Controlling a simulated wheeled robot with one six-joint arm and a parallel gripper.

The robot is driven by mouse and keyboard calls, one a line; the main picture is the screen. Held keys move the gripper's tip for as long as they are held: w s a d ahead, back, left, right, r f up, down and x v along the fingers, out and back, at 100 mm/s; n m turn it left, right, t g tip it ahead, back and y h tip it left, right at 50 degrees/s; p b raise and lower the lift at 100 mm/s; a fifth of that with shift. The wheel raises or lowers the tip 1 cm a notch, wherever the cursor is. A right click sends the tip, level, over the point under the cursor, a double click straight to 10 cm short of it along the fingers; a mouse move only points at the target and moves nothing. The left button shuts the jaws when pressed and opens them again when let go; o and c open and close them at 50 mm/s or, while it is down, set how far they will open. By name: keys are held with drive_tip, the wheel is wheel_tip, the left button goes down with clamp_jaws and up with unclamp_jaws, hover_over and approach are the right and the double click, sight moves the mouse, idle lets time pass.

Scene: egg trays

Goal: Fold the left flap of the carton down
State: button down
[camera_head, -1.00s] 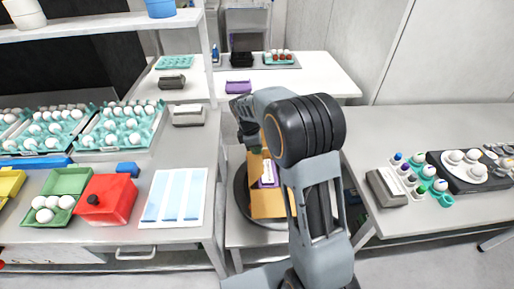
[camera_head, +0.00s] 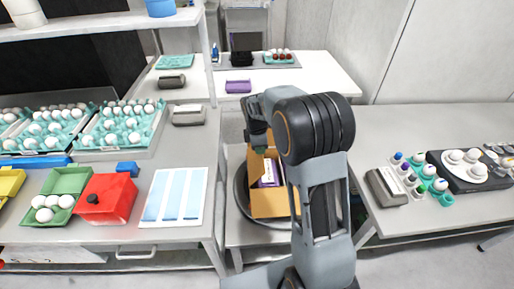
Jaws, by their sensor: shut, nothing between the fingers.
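The open brown carton (camera_head: 269,205) sits on a dark round turntable (camera_head: 243,203) in the gap between the benches. A purple and white box (camera_head: 268,174) is inside it. A raised brown flap (camera_head: 256,164) shows at its left. My gripper (camera_head: 258,143) is shut and empty at the carton's far left edge, by the top of that flap; I cannot tell whether it touches. My arm hides the carton's right side.
A left bench holds egg trays (camera_head: 112,139), a red box (camera_head: 106,198), a green carton with eggs (camera_head: 68,185) and a striped sheet (camera_head: 175,199). A right bench holds a grey box (camera_head: 385,187) and colored cups. A purple carton (camera_head: 238,86) stands on the back table.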

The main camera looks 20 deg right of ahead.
drive_tip(key=shift+s+d+f+y, duration=0.1)
drive_tip(key=shift+d+f+y, duration=0.2)
drive_tip(key=shift+d+y, duration=0.2)
drive_tip(key=d+f+y+b, duration=0.1)
drive_tip(key=y+b, duration=0.1)
drive_tip(key=b, duration=0.1)
drive_tip(key=d+f+t+y+b, duration=0.1)
drive_tip(key=f+y+b, duration=0.1)
drive_tip(key=b, duration=0.1)
drive_tip(key=s+d+f+y+b, duration=0.1)
drive_tip(key=d+f+b, duration=0.1)
drive_tip(key=b, duration=0.1)
drive_tip(key=shift+t+y, duration=0.3)
drive_tip(key=shift+y, duration=0.1)
drive_tip(key=y+b, duration=0.1)
drive_tip(key=b, duration=0.1)
drive_tip(key=d+f+y+b, duration=0.1)
drive_tip(key=b, duration=0.1)
drive_tip(key=shift+s+f, duration=0.1)
drive_tip(key=shift+f, duration=0.2)
drive_tip(key=shift+f+b, duration=0.2)
drive_tip(key=shift+b, duration=0.45)
drive_tip(key=shift+f, duration=0.1)
drive_tip(key=shift+b, duration=0.3)
